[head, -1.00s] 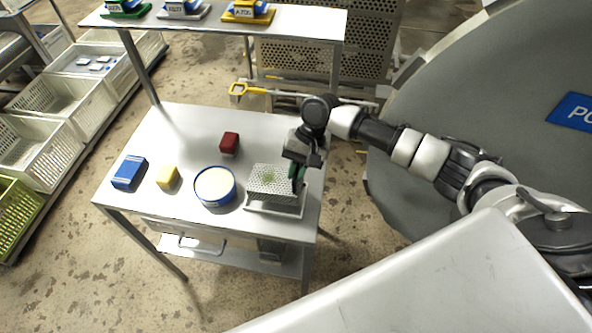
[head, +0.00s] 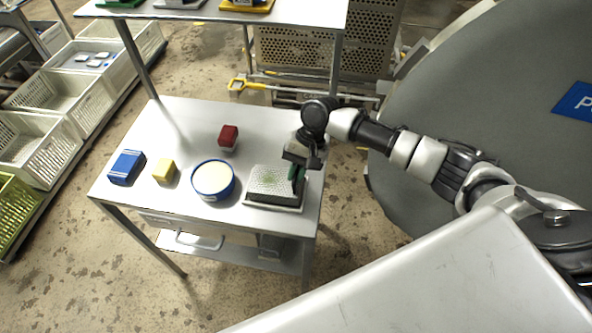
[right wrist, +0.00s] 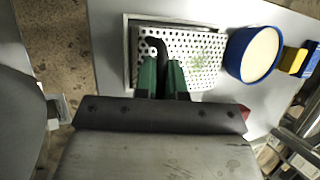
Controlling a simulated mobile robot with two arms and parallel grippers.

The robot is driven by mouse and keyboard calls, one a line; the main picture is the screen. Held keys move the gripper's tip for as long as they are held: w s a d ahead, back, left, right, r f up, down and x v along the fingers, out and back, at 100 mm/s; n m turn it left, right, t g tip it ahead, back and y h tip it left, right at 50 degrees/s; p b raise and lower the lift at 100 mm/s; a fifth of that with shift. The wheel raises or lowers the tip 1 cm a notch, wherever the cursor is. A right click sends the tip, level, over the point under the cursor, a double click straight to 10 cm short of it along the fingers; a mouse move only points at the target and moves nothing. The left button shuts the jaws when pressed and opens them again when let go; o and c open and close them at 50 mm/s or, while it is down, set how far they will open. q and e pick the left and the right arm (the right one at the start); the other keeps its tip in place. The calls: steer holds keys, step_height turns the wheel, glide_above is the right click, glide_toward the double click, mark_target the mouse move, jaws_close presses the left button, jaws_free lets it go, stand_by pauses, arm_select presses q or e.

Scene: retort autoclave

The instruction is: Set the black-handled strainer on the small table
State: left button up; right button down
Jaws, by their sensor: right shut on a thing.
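The strainer is a perforated metal box (head: 270,181) with green bits in it, at the right front of the small table (head: 180,118). In the right wrist view the perforated strainer (right wrist: 205,55) lies just beyond my fingers, with its black handle (right wrist: 161,60) between them. My right gripper (head: 297,173) is shut on that handle; its green fingers also show in the right wrist view (right wrist: 162,75). A pale shallow tray (head: 275,208) shows under the strainer; I cannot tell whether they touch. My left gripper is not in view.
A blue tub with pale contents (head: 213,180) stands close left of the strainer. A yellow block (head: 164,170), a blue block (head: 126,167) and a dark red block (head: 228,138) are on the table. A shelf (head: 220,12) overhangs its back. The table's back left is clear.

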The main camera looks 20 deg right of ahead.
steer(key=shift+f, duration=0.15)
stand_by(0.4)
steer(key=c, duration=1.1)
jaws_free()
